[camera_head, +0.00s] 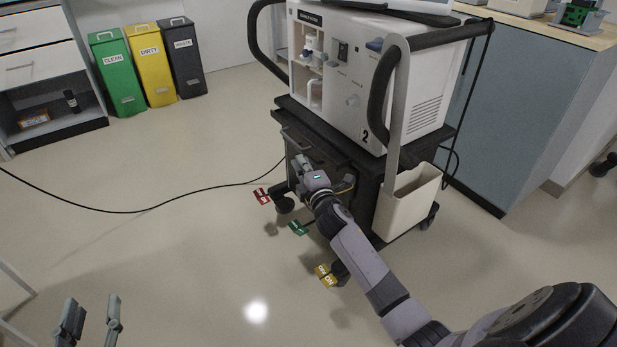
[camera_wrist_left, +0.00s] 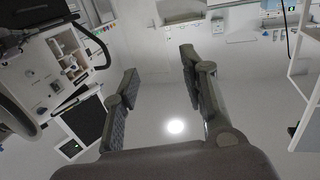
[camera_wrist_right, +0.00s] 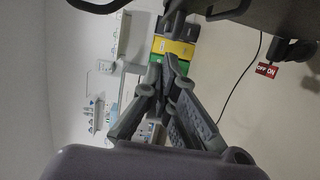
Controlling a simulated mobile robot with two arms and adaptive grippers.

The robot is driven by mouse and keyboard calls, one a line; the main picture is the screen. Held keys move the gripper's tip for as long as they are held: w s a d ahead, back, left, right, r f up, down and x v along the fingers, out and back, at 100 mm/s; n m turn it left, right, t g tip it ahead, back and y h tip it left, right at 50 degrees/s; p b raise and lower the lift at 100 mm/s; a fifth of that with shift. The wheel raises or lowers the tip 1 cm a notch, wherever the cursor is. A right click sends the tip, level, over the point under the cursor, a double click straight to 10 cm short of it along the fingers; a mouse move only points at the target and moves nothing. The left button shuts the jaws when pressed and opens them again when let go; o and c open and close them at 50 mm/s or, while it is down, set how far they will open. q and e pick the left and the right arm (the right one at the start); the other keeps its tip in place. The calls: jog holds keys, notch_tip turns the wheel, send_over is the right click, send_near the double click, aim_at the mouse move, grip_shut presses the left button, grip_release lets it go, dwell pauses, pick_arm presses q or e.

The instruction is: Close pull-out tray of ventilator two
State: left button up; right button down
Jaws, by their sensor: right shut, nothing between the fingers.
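Ventilator two (camera_head: 345,75), a white unit marked "2", stands on a dark wheeled cart. Its dark pull-out tray (camera_head: 322,147) shows under the unit at the cart's front; how far it is out is hard to tell. My right gripper (camera_head: 299,161) is at the cart's front, just below the tray's edge; I cannot tell whether it touches. In the right wrist view its fingers (camera_wrist_right: 165,65) are closed together with nothing between them. My left gripper (camera_head: 90,318) is open and empty over the floor at the lower left, far from the cart; its spread fingers also show in the left wrist view (camera_wrist_left: 158,62).
A beige bin (camera_head: 408,203) hangs on the cart's right side. Red (camera_head: 262,196), green (camera_head: 298,228) and yellow (camera_head: 326,276) tags sit around the casters. A black cable (camera_head: 140,211) crosses the floor. A blue-grey cabinet (camera_head: 530,110) stands at right. Floor at left is mostly clear.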

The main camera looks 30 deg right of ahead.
aim_at(331, 154)
pick_arm(q)
jog(key=s+a+f+g+y+p, duration=0.1)
jog(key=s+a+f+g+p, duration=0.1)
jog(key=s+f+g, duration=0.3)
jog(key=s+a+f+g+y+p, duration=0.1)
jog(key=s+a+f+g, duration=0.15)
jog(key=f, duration=0.45)
pick_arm(e)
jog(key=s+a, duration=0.2)
jog(key=s, duration=0.9)
pick_arm(q)
jog(key=w+d+r+t+h+b, duration=0.1)
jog(key=w+d+r+t+b, duration=0.2)
jog(key=w+r+t, duration=0.3)
notch_tip(331, 154, up, 4)
jog(key=shift+w+d+r+t+h, duration=0.2)
jog(key=shift+w+d+t+h, duration=0.25)
jog(key=shift+w, duration=0.2)
pick_arm(e)
jog(key=w+d, duration=0.6)
jog(key=w, duration=0.4)
jog(key=shift+w, duration=0.15)
jog(key=shift+d, duration=0.15)
